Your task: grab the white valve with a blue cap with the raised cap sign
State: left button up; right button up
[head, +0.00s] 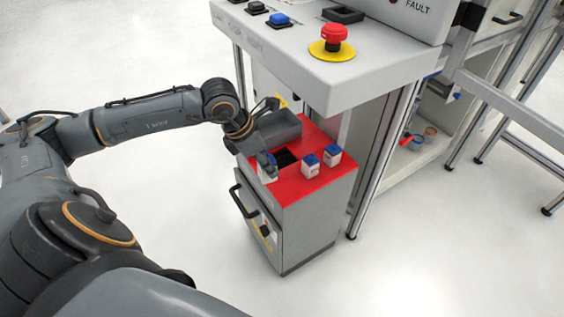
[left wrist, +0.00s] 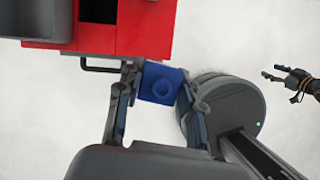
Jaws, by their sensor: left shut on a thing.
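My left gripper (head: 266,163) is at the left front edge of the red-topped cart. It is shut on a white valve with a blue cap (head: 268,173), mostly hidden by the fingers in the head view. In the left wrist view the blue cap (left wrist: 161,83) sits between the two fingertips, with a raised round ring on its top. Two other white valves with blue caps stand upright on the red top, one nearer (head: 310,168) and one farther right (head: 332,155). My right gripper (left wrist: 284,77) shows at the right of the left wrist view, fingers apart and empty.
The red cart top (head: 318,187) has a dark square opening (head: 286,158) and a grey bin (head: 276,131) behind it. A grey control panel with a red emergency button (head: 334,34) overhangs behind. Metal frame legs stand at right. The floor in front is clear.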

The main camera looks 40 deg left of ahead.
pick_arm(q)
jog(key=s+r, duration=0.3)
jog(key=s, duration=0.3)
jog(key=shift+s+a, duration=0.3)
pick_arm(e)
jog(key=shift+w+r, duration=0.25)
jog(key=shift+r, duration=0.3)
